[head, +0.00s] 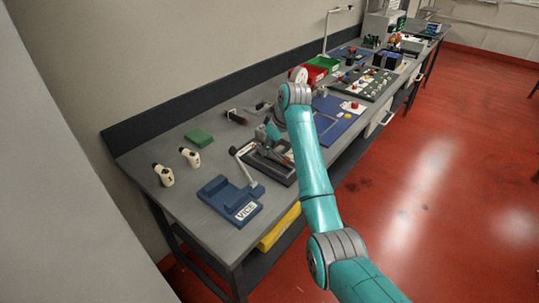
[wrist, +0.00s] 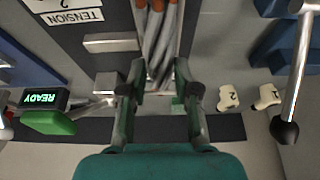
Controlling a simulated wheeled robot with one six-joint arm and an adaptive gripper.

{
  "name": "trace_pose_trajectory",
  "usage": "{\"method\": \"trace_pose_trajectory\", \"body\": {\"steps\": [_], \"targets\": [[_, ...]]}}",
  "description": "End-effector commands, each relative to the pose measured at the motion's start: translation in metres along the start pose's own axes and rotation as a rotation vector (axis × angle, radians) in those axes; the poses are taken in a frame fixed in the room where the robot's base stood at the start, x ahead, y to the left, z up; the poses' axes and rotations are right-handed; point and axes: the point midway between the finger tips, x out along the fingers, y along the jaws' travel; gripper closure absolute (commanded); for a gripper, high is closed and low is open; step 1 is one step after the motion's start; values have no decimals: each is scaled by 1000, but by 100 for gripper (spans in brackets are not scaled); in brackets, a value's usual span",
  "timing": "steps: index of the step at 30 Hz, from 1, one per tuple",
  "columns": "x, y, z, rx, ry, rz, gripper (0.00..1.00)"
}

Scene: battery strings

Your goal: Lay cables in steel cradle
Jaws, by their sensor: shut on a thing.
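The cables (wrist: 160,45) are a bundle of grey twisted strands with orange ends at the top of the wrist view. They run down between the fingers of my gripper (wrist: 160,82), which is shut on them. Upright grey metal walls stand close on both sides of the bundle; these may be the steel cradle (wrist: 139,18), but I cannot tell how deep the cables sit. A dark fixture labelled TENSION (wrist: 74,17) lies beside them. In the head view the fixture (head: 283,176) is on the bench, with my gripper (head: 270,135) low over it, partly hidden by my arm.
A blue vice (head: 230,200) stands at the bench's near end. A READY display (wrist: 45,98) is at left in the wrist view. Lever handles (wrist: 284,132) stick up nearby.

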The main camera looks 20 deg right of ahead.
Motion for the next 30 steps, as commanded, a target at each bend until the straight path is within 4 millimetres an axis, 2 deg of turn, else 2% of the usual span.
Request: {"method": "trace_pose_trajectory", "body": {"steps": [7,20,21,24,30], "targets": [[28,0,12,1,0,0,100],[34,0,14,1,0,0,100],[35,0,15,1,-1,-1,67],[35,0,15,1,-2,-1,44],[35,0,15,1,-1,-1,44]]}}
